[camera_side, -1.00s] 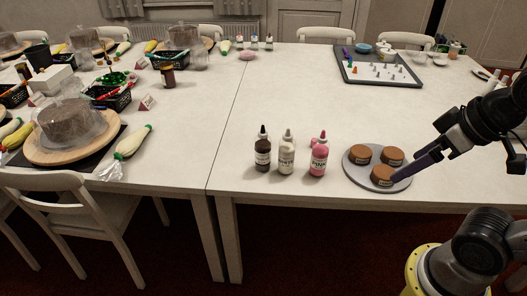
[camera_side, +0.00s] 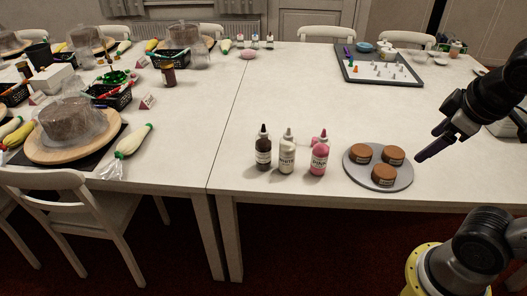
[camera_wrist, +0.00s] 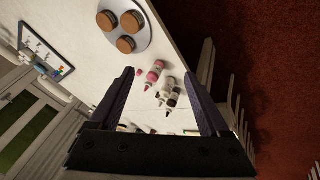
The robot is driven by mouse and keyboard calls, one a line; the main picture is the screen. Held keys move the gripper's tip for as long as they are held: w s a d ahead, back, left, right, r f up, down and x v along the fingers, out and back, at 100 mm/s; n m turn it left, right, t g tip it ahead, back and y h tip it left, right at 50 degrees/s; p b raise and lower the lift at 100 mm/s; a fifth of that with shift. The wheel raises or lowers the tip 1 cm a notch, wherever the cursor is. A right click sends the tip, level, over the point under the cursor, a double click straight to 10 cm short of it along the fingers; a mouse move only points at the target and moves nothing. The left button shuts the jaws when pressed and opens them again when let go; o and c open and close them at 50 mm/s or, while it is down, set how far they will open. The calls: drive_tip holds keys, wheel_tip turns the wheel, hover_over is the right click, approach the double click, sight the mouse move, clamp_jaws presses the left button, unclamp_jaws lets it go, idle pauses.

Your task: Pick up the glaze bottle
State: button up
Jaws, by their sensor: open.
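Glaze bottles stand upright in a row near the front edge of the table: a dark brown one (camera_side: 263,150), a white one (camera_side: 287,154) and a pink one (camera_side: 319,156). Part of another pink item (camera_side: 313,141) shows behind the pink bottle. My gripper (camera_side: 421,158) is in the air to the right of the bottles, beyond the grey turntable. In the wrist view my gripper (camera_wrist: 166,100) is open and empty, with the pink bottle (camera_wrist: 154,73), white bottle (camera_wrist: 166,85) and dark bottle (camera_wrist: 173,98) farther off between its fingers.
The round grey turntable (camera_side: 350,172) holds three brown round cakes (camera_side: 384,175) between the bottles and my gripper. A dark tray (camera_side: 350,76) with small nozzles lies at the back. A domed cake (camera_side: 66,121) and piping bag (camera_side: 132,141) are at left. The table's middle is clear.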

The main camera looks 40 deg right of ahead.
drive_tip(key=w+d+r+n+g+h, duration=0.2)
drive_tip(key=w+d+r+n+h, duration=0.1)
drive_tip(key=w+d+h, duration=0.3)
drive_tip(key=n+t+h, duration=0.7)
drive_tip(key=n, duration=0.7)
hover_over(263, 143)
drive_tip(key=s+d, duration=0.6)
drive_tip(key=s, duration=0.2)
wheel_tip(263, 143, down, 9)
drive_tip(key=w+a+f+n+t+y, duration=0.35)
drive_tip(key=a+f+n, duration=0.4)
drive_tip(key=f, duration=0.55)
drive_tip(key=s+a+f, duration=0.1)
drive_tip(key=f, duration=0.2)
drive_tip(key=a+f+n+t+y, duration=0.1)
drive_tip(key=f, duration=0.2)
drive_tip(key=s+a+f+n, duration=0.1)
drive_tip(key=f, duration=0.2)
drive_tip(key=shift+s+f+y, duration=0.1)
drive_tip(key=shift+s+y, duration=0.15)
drive_tip(key=shift+s, duration=0.05)
drive_tip(key=x, duration=1.3)
drive_tip(key=shift+w+a+r, duration=0.15)
drive_tip(key=shift+w+r, duration=0.2)
drive_tip(key=shift+r, duration=0.05)
drive_tip(key=c, duration=0.6)
drive_tip(key=shift+o, duration=0.8)
wheel_tip(263, 143, up, 9)
drive_tip(key=shift+r, duration=0.6)
drive_tip(key=shift+c, duration=1.1)
